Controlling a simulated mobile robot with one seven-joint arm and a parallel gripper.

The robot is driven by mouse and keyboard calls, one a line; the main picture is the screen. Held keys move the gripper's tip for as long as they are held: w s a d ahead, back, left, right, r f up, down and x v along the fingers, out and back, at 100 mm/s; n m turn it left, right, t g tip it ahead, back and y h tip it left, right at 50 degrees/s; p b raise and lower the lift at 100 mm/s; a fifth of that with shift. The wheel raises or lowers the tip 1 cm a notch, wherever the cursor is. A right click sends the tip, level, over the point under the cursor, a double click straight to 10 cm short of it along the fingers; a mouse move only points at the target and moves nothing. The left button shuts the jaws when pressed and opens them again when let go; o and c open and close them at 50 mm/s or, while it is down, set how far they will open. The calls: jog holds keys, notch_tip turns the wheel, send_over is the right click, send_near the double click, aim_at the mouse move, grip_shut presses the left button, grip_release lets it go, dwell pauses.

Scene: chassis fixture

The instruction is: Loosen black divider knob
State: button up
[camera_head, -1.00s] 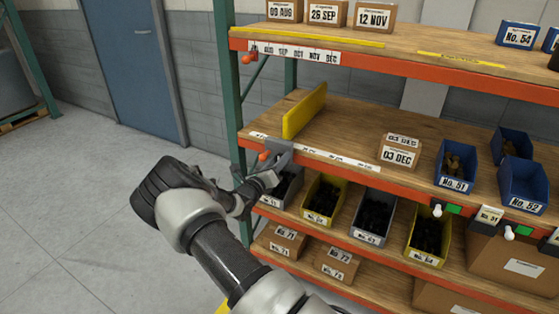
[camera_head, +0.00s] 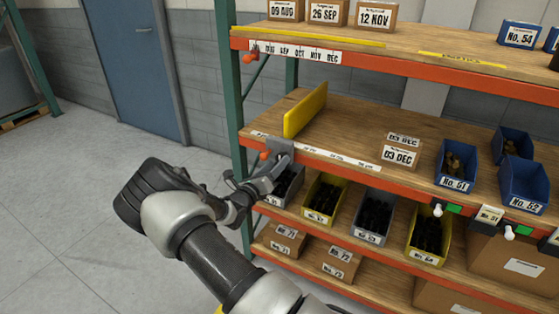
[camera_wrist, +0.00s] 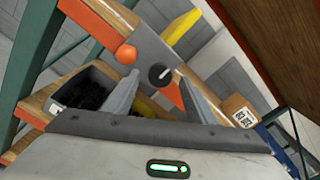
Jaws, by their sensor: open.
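The black divider knob (camera_wrist: 158,73) shows in the wrist view as a small round knob with a pale mark, on a grey bracket (camera_wrist: 143,42) at the shelf's front edge. An orange knob (camera_wrist: 126,54) sits left of it. The yellow divider (camera_head: 305,109) stands upright on the middle shelf above the bracket; part of it shows in the wrist view (camera_wrist: 181,26). My gripper (camera_wrist: 159,80) is open and empty, its fingers on either side of the black knob in the picture; contact cannot be told. In the head view my gripper (camera_head: 258,177) is by the bracket, and the black knob is hidden.
Bins, including a yellow one (camera_head: 325,198), stand on the shelf below, with a dark-filled grey bin (camera_wrist: 88,88) close to my left finger. A green upright post (camera_head: 229,80) is just left. A small carton (camera_head: 400,154) and blue bins stand farther right. Floor at left is clear.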

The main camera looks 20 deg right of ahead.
jog(key=p+v, duration=0.1)
jog(key=v, duration=1.2)
jog(key=shift+s+a, duration=0.2)
jog(key=shift+a, duration=0.1)
